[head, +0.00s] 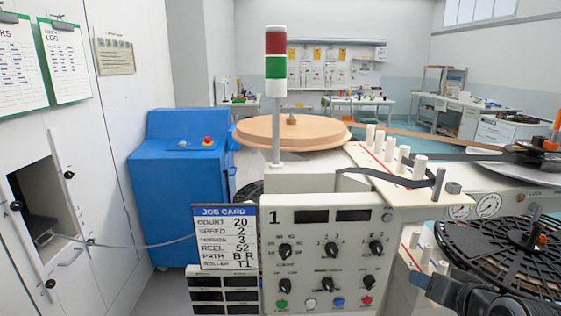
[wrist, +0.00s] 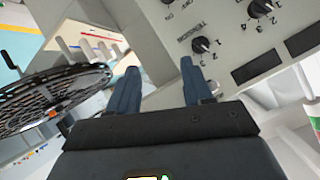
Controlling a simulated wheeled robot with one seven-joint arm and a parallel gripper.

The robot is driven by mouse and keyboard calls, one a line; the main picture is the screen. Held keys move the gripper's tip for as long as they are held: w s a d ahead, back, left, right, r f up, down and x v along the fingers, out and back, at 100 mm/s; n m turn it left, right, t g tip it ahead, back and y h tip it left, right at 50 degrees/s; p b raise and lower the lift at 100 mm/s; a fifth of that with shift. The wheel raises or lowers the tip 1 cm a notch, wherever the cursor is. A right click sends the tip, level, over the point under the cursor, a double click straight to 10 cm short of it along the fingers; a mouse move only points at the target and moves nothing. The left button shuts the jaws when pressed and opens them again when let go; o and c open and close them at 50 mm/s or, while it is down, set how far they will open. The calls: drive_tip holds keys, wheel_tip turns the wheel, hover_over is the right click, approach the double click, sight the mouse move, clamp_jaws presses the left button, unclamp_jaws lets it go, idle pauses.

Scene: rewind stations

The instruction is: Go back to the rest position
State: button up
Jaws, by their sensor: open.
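My gripper (wrist: 160,92) shows in the wrist view with its two blue-grey fingers spread apart and nothing between them. It is in front of the rewind station's control panel (wrist: 230,40), which has black knobs. In the head view dark parts of my arm show at the lower right edge, and the fingertips cannot be made out there. The control panel also shows in the head view (head: 310,262), with knobs, dark displays and coloured buttons. A job card (head: 224,238) hangs at its left side.
A large black reel (head: 495,255) is close to my arm at the right. White guide rollers (head: 405,160) stand on the station's top, beside a wooden disc (head: 265,133). A signal tower (head: 276,80) rises behind the panel. A blue cabinet (head: 175,185) stands at the left.

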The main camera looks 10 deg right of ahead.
drive_tip(key=s+a+f+t, duration=0.1)
drive_tip(key=s+a+f, duration=0.3)
drive_tip(key=s+a, duration=0.5)
drive_tip(key=s+a+f, duration=0.3)
drive_tip(key=s+a, duration=0.2)
drive_tip(key=s, duration=0.9)
drive_tip(key=s+r+n, duration=0.2)
drive_tip(key=s+r, duration=0.1)
drive_tip(key=s, duration=0.3)
drive_tip(key=s+a+r+n+t, duration=0.1)
drive_tip(key=s+r+n, duration=0.1)
drive_tip(key=s+r, duration=0.2)
drive_tip(key=s+r+n, duration=0.1)
drive_tip(key=s+r, duration=0.2)
drive_tip(key=s, duration=0.7)
drive_tip(key=shift+s+a+r+n+t, duration=0.2)
drive_tip(key=shift+a+r+n+t, duration=0.1)
drive_tip(key=shift+n+t, duration=0.1)
drive_tip(key=shift+f, duration=0.1)
